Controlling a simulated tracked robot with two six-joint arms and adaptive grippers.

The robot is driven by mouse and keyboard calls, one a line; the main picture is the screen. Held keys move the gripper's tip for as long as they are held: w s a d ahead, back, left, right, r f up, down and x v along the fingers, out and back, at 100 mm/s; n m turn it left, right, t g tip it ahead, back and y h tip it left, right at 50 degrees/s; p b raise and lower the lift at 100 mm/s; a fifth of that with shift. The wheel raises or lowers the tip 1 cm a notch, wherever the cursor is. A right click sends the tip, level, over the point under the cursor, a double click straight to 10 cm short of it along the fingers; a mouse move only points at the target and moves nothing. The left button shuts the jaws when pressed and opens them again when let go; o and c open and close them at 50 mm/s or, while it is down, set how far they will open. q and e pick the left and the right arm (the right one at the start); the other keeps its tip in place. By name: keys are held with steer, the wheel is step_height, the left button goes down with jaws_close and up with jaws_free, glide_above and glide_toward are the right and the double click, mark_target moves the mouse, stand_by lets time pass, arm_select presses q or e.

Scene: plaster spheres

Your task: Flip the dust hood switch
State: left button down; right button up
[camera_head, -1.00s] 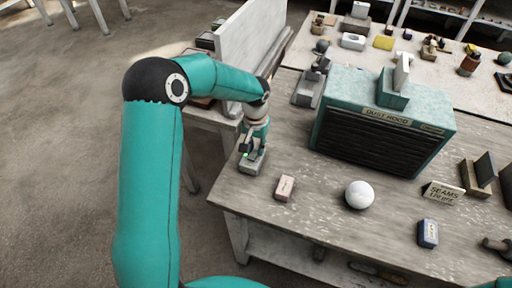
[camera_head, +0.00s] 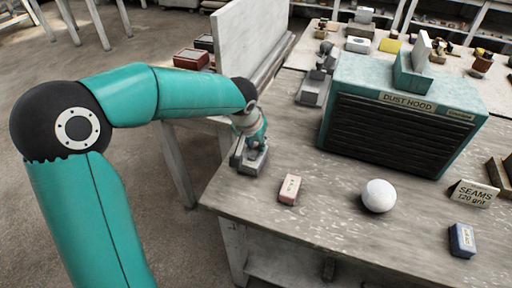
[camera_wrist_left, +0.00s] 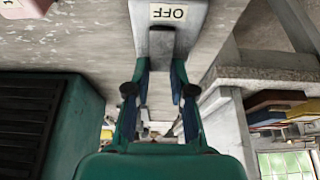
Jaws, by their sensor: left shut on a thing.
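The dust hood (camera_head: 400,120) is a teal box with a dark slatted front and a "DUST HOOD" label, standing on the worktable. A small grey switch box (camera_head: 250,165) sits near the table's left edge, apart from the hood. In the left wrist view its label reads "OFF" (camera_wrist_left: 168,12). My left gripper (camera_head: 248,143) is down at this box. In the left wrist view its two fingers (camera_wrist_left: 160,68) are shut on a grey part of the switch below the label, probably its lever. The fingers hide part of it. My right gripper is out of view.
A pink block (camera_head: 290,188), a white sphere (camera_head: 378,196), a "SEAMS" sign (camera_head: 473,194) and a blue block (camera_head: 462,240) stand along the front of the worktable (camera_head: 330,225). A pale upright panel (camera_head: 250,38) stands behind the left arm.

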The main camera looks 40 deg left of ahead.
arm_select(q)
steer(key=c, duration=1)
jaws_free()
steer(key=shift+d, duration=0.1)
steer(key=v, duration=1.2)
steer(key=shift+f, duration=0.1)
